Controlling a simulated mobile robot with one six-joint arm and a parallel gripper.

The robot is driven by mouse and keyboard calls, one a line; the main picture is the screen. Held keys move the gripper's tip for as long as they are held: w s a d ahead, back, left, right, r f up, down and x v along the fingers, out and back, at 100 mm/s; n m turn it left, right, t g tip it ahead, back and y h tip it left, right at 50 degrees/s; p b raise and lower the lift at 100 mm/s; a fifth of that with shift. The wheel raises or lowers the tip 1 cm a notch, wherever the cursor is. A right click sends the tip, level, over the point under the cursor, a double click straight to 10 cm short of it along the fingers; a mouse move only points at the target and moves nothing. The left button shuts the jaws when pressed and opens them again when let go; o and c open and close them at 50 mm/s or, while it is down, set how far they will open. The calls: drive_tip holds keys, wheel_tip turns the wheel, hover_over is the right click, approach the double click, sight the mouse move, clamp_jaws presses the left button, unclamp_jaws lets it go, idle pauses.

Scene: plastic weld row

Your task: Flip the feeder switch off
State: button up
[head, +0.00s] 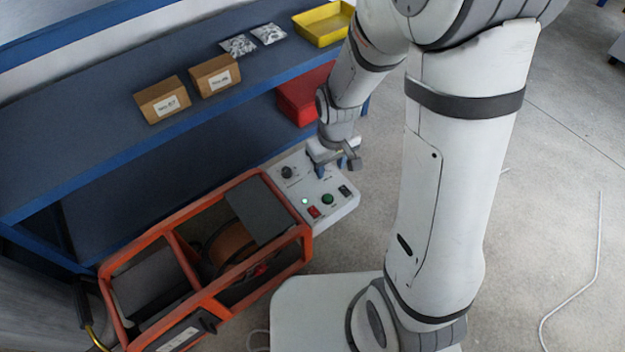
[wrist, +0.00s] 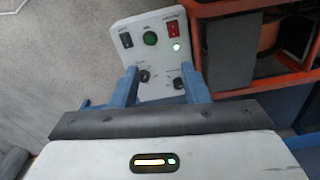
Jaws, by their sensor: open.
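A white control panel (head: 340,209) sits at the end of an orange-framed machine; it also shows in the wrist view (wrist: 157,60). It carries a black rocker switch (head: 345,190), a red rocker switch (head: 314,212), a green button (head: 327,200), a lit green lamp (head: 305,201) and a black knob (head: 287,172). The wrist view shows the black switch (wrist: 127,40), the red switch (wrist: 173,28) and two knobs. The labels are too small to read, so I cannot tell which switch is the feeder's. My gripper (head: 337,167) is open and empty above the knob end of the panel.
The orange frame (head: 210,287) holds a copper-coloured spool (head: 232,245). A blue bench (head: 90,170) behind bears cardboard boxes (head: 162,100), small bags and a yellow tray (head: 323,24). A red bin (head: 300,98) is close behind my gripper.

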drive_tip(key=n+b, duration=0.2)
drive_tip(key=b, duration=0.3)
hover_over(316, 215)
drive_tip(key=shift+g, duration=0.3)
wheel_tip(316, 215, down, 16)
drive_tip(key=shift+w+d+r, duration=0.1)
drive_tip(key=shift+r, duration=0.15)
wheel_tip(316, 215, down, 7)
drive_tip(key=shift+f+b, duration=0.1)
drive_tip(key=shift+b, duration=1.05)
drive_tip(key=shift+c, duration=0.5)
clamp_jaws()
drive_tip(key=r+g+h+p, duration=0.1)
drive_tip(key=p, duration=0.2)
drive_tip(key=shift+w+p, duration=0.15)
drive_tip(key=shift+p, duration=0.15)
drive_tip(key=shift+w+a+f+g+h+p, duration=0.15)
drive_tip(key=shift+a+f+g+h+p, duration=0.2)
drive_tip(key=shift+g, duration=0.35)
